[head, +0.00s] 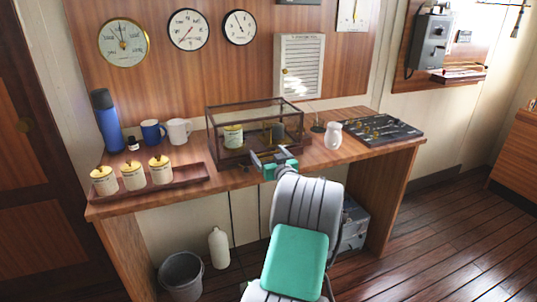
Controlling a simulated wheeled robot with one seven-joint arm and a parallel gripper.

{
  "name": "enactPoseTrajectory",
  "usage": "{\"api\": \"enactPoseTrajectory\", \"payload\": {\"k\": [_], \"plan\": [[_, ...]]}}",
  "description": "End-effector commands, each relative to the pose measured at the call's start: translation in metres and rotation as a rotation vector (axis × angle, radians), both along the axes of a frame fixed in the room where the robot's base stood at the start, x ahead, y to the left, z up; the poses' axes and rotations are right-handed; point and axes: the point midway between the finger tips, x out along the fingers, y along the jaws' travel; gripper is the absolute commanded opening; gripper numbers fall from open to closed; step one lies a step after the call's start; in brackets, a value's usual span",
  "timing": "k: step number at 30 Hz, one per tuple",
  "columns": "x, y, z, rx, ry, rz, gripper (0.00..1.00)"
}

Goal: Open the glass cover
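The glass cover (255,112) is a clear box with dark wooden edges, on the desk towards the back middle. It looks shut over a pale jar with a yellow lid (233,136) and a dark upright cylinder (277,132). My gripper (270,157) is in front of the case's lower front edge, its two fingers apart and nothing seen between them. I cannot tell whether it touches the case. My arm hides part of the desk's front edge.
On the desk (345,153) are a tray (187,180) with yellow-lidded jars, a blue flask (108,122), mugs, a white jug (333,136) and a control panel (374,131). A bucket (181,275) stands on the floor. Floor at the right is clear.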

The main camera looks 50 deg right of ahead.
Motion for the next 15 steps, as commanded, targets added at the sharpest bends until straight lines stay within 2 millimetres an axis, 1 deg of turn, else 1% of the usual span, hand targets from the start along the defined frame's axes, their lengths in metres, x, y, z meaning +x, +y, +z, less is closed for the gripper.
{"api": "enactPoseTrajectory", "payload": {"k": [1, 2, 15], "plan": [[-0.0008, -0.0008, 0.0001, -0.001, 0.001, -0.002, 0.79], [-0.0010, -0.0008, 0.0001, -0.001, 0.001, -0.002, 0.76], [-0.0023, -0.0021, 0.0001, -0.002, 0.001, -0.006, 0.40]]}}
